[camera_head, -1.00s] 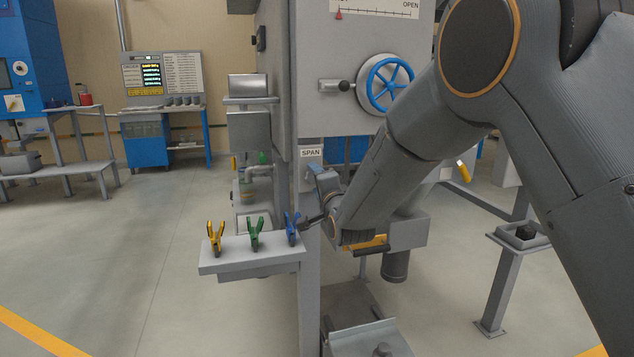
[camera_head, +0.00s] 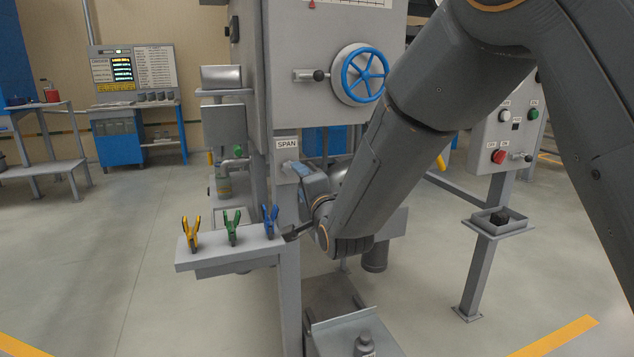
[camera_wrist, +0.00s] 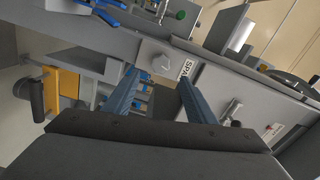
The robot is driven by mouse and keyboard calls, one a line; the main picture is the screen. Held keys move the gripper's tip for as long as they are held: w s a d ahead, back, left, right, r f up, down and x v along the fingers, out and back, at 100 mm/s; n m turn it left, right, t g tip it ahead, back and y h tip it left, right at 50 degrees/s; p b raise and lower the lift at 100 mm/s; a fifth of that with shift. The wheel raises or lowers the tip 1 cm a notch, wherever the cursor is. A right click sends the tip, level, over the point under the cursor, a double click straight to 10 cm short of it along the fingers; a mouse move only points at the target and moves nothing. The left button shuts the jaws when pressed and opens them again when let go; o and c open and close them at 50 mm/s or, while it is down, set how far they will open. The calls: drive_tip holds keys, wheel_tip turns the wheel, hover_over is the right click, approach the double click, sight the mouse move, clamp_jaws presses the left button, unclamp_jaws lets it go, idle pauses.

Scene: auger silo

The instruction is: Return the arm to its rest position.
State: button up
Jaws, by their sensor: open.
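My arm reaches in from the upper right in the head view. The grey post with the SPAN label (camera_wrist: 185,70) lies beyond the fingers. The blue clamp also shows at the top of the wrist view (camera_wrist: 105,10), apart from the fingers.
A grey shelf (camera_head: 205,265) carries a yellow clamp (camera_head: 190,234), a green clamp (camera_head: 232,227) and the blue one. The silo housing has a blue handwheel (camera_head: 363,76). A button panel (camera_head: 508,125) and a pedestal (camera_head: 484,270) stand right. The floor at front left is clear.

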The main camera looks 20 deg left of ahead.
drive_tip(key=d+f+n+g+h+p, duration=0.1)
drive_tip(key=d+f+h, duration=0.2)
drive_tip(key=d, duration=0.7)
drive_tip(key=d+f+n+g+h+p, duration=0.1)
drive_tip(key=d+f+g+h, duration=0.15)
drive_tip(key=d, duration=0.75)
drive_tip(key=d+f+n+g+h+p, duration=0.15)
drive_tip(key=d+h, duration=0.25)
drive_tip(key=d, duration=0.6)
drive_tip(key=s+d+f+g+h+p, duration=0.1)
drive_tip(key=s+d+f, duration=0.1)
drive_tip(key=s+d, duration=0.4)
drive_tip(key=s+d+f+g+h, duration=0.15)
drive_tip(key=s+d, duration=0.25)
drive_tip(key=d, duration=0.4)
drive_tip(key=s+d+n+g+p, duration=0.1)
drive_tip(key=s+d+g, duration=0.1)
drive_tip(key=s+d, duration=0.3)
drive_tip(key=s+d+n+g, duration=0.2)
drive_tip(key=s+d, duration=0.3)
drive_tip(key=s, duration=0.6)
drive_tip(key=shift+s+d+g+h+p, duration=0.3)
drive_tip(key=shift+g+h+p, duration=0.1)
drive_tip(key=shift+g, duration=0.25)
